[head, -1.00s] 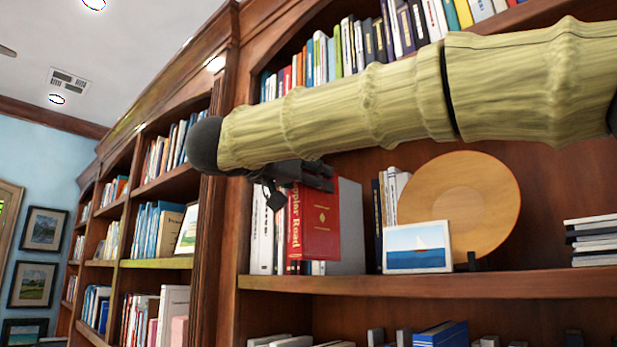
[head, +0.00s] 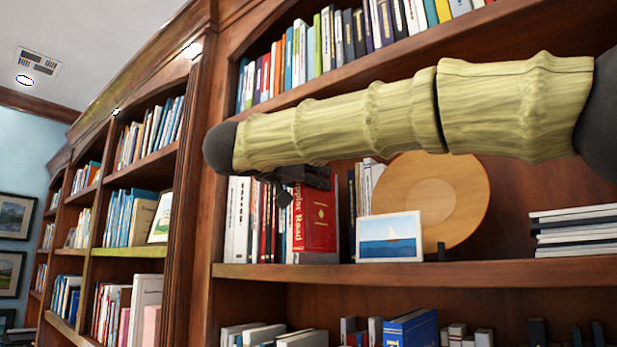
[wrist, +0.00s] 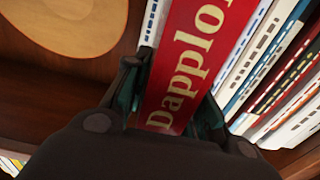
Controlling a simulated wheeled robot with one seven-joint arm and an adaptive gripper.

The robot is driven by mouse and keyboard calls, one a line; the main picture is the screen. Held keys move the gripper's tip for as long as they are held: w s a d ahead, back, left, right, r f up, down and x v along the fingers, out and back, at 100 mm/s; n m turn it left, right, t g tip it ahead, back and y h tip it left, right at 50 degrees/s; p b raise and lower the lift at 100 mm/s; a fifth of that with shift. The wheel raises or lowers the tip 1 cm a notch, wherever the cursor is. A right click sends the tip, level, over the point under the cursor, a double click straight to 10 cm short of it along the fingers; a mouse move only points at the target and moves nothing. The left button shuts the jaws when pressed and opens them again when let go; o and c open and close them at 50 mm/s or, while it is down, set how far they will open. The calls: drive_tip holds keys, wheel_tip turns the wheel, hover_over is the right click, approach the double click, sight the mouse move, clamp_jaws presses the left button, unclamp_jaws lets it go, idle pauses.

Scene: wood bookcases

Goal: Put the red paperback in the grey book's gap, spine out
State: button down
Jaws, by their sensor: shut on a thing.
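The red paperback (head: 315,222) is upright in my gripper (head: 300,180), at the right end of a row of books on the middle shelf. In the wrist view the red paperback (wrist: 195,60) shows its lettered spine toward me, between the two fingers of my gripper (wrist: 168,108). A grey surface (head: 316,258), perhaps the grey book, shows just below the red paperback; most of it is hidden. I cannot tell how deep the red paperback is in the row or whether it touches the shelf.
White and dark books (head: 240,220) stand left of the red paperback. To its right are a sailboat picture (head: 390,240), a round wooden plate (head: 465,200) and a few upright books (head: 362,185). A flat stack (head: 575,230) lies far right. The upright divider (head: 190,180) is at left.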

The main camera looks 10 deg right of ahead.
sight(299, 184)
drive_tip(key=f+x, duration=0.1)
drive_tip(key=x, duration=0.7)
drive_tip(key=shift+f+b, duration=0.3)
drive_tip(key=shift+f, duration=0.1)
idle(0.3)
drive_tip(key=shift+f, duration=0.2)
idle(0.7)
drive_tip(key=c, duration=1.1)
unclamp_jaws()
drive_tip(key=v, duration=1.2)
